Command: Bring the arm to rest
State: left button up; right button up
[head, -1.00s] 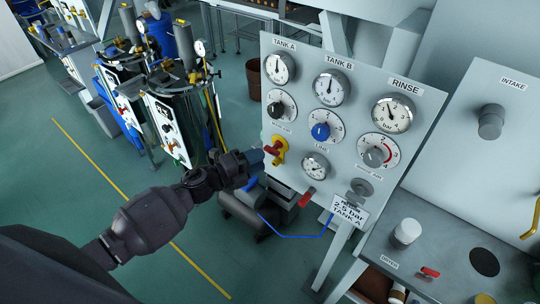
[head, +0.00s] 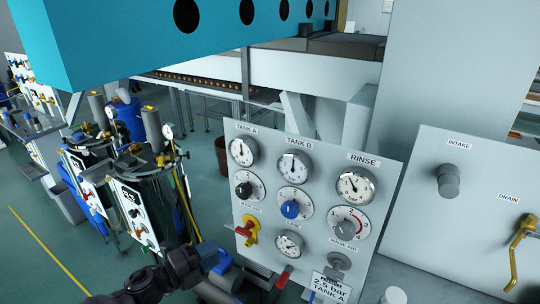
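My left arm comes in from the lower left of the head view. The gripper appears apart from the valve. The fingertips are small and dark, so I cannot tell whether they are open or shut. I see nothing clearly held. My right gripper is not in view.
Metal tanks (head: 150,205) stand left. A second panel (head: 475,210) with a yellow drain handle (head: 518,245) is right.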

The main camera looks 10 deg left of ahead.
pick_arm(q)
jog(key=w+a+r+n+t+y, duration=0.25)
jog(key=n+y, duration=0.25)
jog(key=n, duration=0.3)
jog(key=s+a+f+n+g+y, duration=0.1)
jog(key=s+f+n+g+y, duration=0.1)
jog(key=s+f+n, duration=0.5)
jog(key=s+a+f+n+g+y, duration=0.1)
jog(key=s+f+n+y, duration=0.4)
jog(key=s+n, duration=0.5)
jog(key=s+f+g, duration=0.1)
jog(key=s+f, duration=0.1)
jog(key=s, duration=0.1)
jog(key=shift+s+f+n, duration=0.3)
jog(key=shift+s, duration=0.1)
